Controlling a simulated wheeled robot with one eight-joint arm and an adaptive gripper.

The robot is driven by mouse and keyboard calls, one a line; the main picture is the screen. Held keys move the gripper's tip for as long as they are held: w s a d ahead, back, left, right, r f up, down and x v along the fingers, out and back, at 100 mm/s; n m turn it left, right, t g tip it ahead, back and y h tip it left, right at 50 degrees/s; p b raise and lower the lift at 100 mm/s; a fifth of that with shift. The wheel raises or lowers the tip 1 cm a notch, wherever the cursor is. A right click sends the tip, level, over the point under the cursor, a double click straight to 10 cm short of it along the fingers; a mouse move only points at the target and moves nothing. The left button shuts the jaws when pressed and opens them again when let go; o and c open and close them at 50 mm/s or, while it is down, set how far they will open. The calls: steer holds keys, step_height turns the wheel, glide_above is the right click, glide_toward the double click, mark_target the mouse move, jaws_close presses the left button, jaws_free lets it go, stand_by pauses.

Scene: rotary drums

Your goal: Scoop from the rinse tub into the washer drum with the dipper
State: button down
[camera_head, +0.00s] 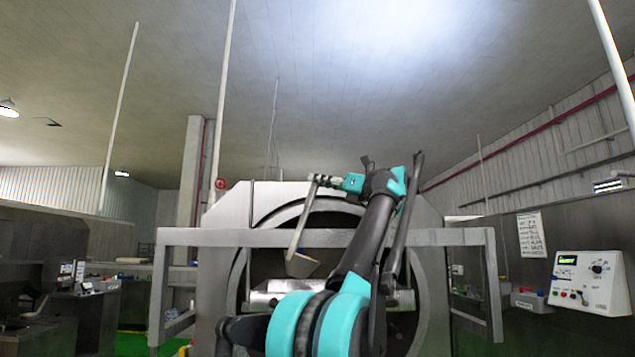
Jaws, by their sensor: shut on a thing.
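The washer drum (427,290) is the large grey machine with a round dark opening, straight ahead. My gripper (318,180) is raised in front of the upper part of the opening and is shut on the dipper. The dipper (298,228) has a long pale handle that hangs down, slightly tilted, from the jaws. Its grey cup (302,265) is at the low end, in front of the dark opening in the picture. I cannot tell how deep the cup is relative to the opening, or what it holds. I cannot make out the rinse tub.
A grey metal frame with a wide crossbar (210,237) stands before the drum. My arm covers the lower middle of the opening. A white control box (590,282) is at the right. Dark counters (90,310) stand at the left, with green floor beyond.

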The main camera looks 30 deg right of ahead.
steer(key=shift+m+t, duration=0.9)
steer(key=shift+s+d+f, duration=0.1)
steer(key=shift+s+d, duration=0.25)
steer(key=shift+d, duration=0.3)
steer(key=shift+s+d+f, duration=0.1)
steer(key=shift+s+d, duration=0.2)
steer(key=shift+d, duration=0.4)
steer(key=shift+s+d+f, duration=0.1)
steer(key=shift+s+d, duration=0.25)
steer(key=shift+d, duration=0.3)
steer(key=shift+s+d+f+m+t+h, duration=0.25)
steer(key=shift+s+d+m+t, duration=0.15)
steer(key=shift+d, duration=0.35)
steer(key=shift+s+d+f+m+t+h, duration=0.15)
steer(key=shift+s+d+f+m+t, duration=0.25)
steer(key=shift+d, duration=0.35)
steer(key=shift+s+d+f+m+t+h, duration=0.25)
steer(key=shift+d+m+t, duration=0.2)
steer(key=shift+d, duration=0.3)
stand_by(0.9)
steer(key=shift+s+d+f+m+t+h, duration=0.3)
steer(key=shift+d+f+m+t+h, duration=0.1)
steer(key=shift+d+m, duration=0.2)
steer(key=shift+s+d+f+m+t+h, duration=0.3)
steer(key=shift+d+f+m, duration=0.15)
steer(key=shift+d, duration=0.15)
stand_by(0.8)
